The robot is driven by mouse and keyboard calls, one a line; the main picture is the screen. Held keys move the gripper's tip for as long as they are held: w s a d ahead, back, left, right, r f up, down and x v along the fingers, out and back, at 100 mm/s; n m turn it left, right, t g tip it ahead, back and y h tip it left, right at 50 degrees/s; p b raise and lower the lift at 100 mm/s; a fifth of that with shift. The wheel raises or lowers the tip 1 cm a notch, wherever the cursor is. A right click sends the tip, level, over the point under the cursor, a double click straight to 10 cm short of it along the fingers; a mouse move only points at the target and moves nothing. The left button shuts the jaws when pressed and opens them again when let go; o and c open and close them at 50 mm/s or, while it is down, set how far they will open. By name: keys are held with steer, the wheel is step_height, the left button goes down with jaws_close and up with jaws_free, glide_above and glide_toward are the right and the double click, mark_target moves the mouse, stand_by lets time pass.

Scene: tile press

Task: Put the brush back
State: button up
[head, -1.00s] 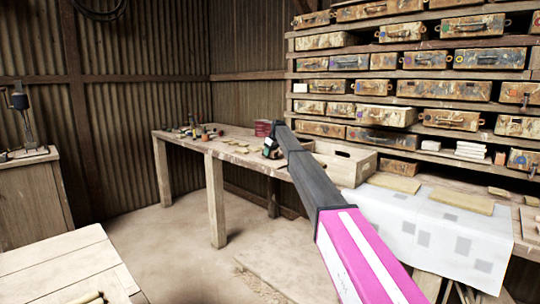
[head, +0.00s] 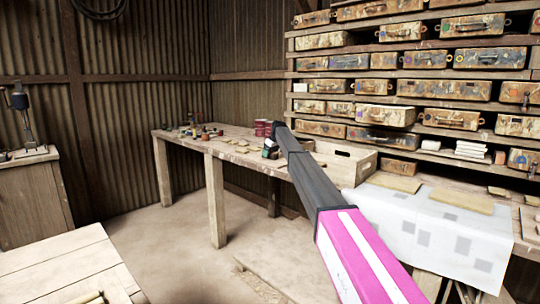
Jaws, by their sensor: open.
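My gripper (head: 269,151) is small in the head view, at the far end of my dark and pink arm, over the right part of the long wooden workbench (head: 222,145). It is open, and I see nothing held in it. I cannot pick out the brush with certainty. Several small tools and pots (head: 200,131) lie on the left part of the bench, too small to tell apart. Light rod-like pieces (head: 92,298) show at the bottom edge, on the near wooden table (head: 55,262); I cannot tell what they are.
Dark red tins (head: 262,128) stand behind my gripper. A wooden crate (head: 352,163) and a table with a white cloth (head: 407,225) are to the right. Shelves of worn cases (head: 440,88) fill the back right. A small press (head: 22,110) stands at left.

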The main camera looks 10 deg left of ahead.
steer(key=v, duration=1.1)
steer(key=shift+r, duration=0.4)
steer(key=shift+s+d, duration=0.1)
stand_by(0.5)
